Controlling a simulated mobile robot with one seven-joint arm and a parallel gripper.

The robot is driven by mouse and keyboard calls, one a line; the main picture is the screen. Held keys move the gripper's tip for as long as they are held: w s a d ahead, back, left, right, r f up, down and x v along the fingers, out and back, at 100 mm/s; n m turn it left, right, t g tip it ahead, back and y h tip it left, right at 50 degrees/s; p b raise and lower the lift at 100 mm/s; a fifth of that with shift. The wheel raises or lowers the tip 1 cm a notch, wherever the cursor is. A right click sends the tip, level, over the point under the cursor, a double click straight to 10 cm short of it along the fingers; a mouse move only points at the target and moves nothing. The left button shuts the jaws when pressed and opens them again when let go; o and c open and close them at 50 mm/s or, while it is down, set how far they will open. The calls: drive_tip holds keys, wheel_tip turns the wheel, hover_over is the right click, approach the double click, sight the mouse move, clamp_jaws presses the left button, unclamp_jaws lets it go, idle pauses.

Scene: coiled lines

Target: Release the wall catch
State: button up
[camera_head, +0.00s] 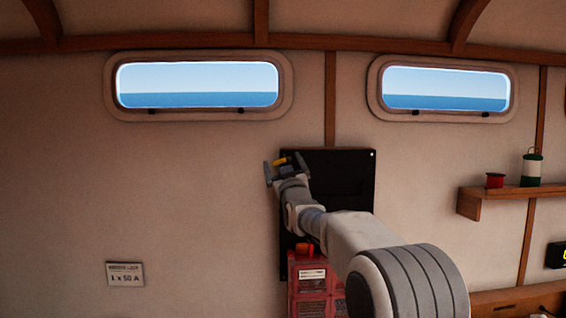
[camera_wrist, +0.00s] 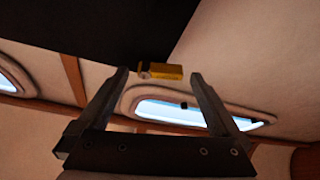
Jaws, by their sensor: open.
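A small yellow catch (camera_wrist: 166,71) shows between my fingertips in the wrist view, at the edge of a black panel (camera_wrist: 90,28). In the head view the yellow catch (camera_head: 281,161) shows at the upper left edge of the black wall panel (camera_head: 345,172). My gripper (camera_head: 284,168) is open, with its fingers pointing toward the catch. In the wrist view the fingers of my gripper (camera_wrist: 160,78) stand apart on either side of the catch, with clear space beside it. Whether they reach its depth I cannot tell.
Red boxes (camera_head: 308,284) stand below the panel, with an orange item (camera_head: 304,248) above them. A wooden shelf (camera_head: 510,193) on the right holds a red spool (camera_head: 495,180) and a green-and-white lantern-like object (camera_head: 532,168). The wall left of the panel is clear except for a label (camera_head: 125,274).

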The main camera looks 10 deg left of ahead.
drive_tip(key=shift+c, duration=0.2)
drive_tip(key=c, duration=1.3)
drive_tip(key=shift+a+f+m+h+b, duration=0.1)
drive_tip(key=shift+m+h+b, duration=0.5)
drive_tip(key=shift+m+b, duration=0.35)
drive_tip(key=shift+r+m+t+h, duration=0.2)
drive_tip(key=shift+m+h, duration=0.15)
drive_tip(key=shift+m, duration=0.4)
drive_tip(key=shift+r+m+t+h, duration=0.2)
drive_tip(key=shift+m+h, duration=0.15)
drive_tip(key=shift+m, duration=0.35)
drive_tip(key=o, duration=1.3)
drive_tip(key=shift+o, duration=0.2)
